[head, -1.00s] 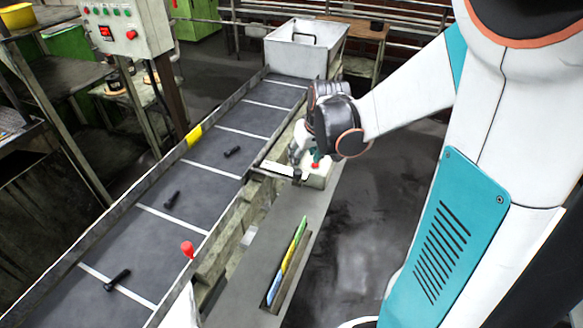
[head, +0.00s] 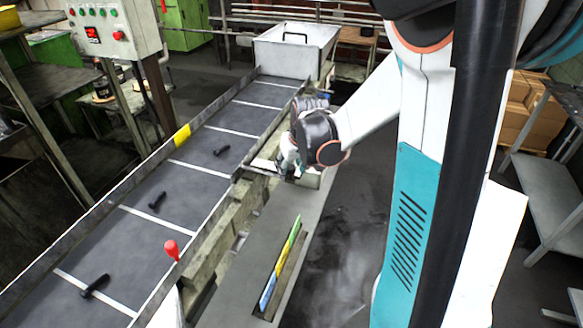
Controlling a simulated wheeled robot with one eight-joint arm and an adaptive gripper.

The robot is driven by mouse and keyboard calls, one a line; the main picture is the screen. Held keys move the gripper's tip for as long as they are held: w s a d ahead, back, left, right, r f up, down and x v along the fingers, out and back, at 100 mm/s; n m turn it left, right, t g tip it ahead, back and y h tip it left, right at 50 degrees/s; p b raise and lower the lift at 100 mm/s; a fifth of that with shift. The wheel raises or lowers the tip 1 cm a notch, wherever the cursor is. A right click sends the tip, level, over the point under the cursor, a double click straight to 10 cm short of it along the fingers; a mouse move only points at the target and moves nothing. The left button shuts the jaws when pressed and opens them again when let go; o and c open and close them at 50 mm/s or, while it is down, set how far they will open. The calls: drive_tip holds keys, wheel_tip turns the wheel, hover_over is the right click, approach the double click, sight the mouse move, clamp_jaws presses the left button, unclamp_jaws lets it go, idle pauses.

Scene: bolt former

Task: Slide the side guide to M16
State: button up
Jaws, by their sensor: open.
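My gripper (head: 288,173) is low at the right edge of the conveyor, fingers pointing down and open. It is beside a pale metal block (head: 311,181) on the grey ledge, from which a flat bar (head: 263,165) reaches left to the conveyor; this looks like the side guide. My wrist hides much of the block, and I cannot tell whether the fingers touch it. A slot in the ledge holds a blue, yellow and green strip (head: 280,262). Any size marks, including M16, are too small to read.
The conveyor (head: 190,182) carries several dark bolts (head: 95,286). A red knob (head: 172,250) stands at its near right edge. A white bin (head: 283,55) stands at its far end, and a control box (head: 110,32) at upper left. Open floor lies right of the ledge.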

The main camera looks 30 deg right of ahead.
clamp_jaws()
drive_tip(key=w+a, duration=0.2)
drive_tip(key=w, duration=0.1)
drive_tip(key=shift+w+a, duration=0.15)
drive_tip(key=shift+a, duration=0.1)
unclamp_jaws()
drive_tip(key=shift+r, duration=0.1)
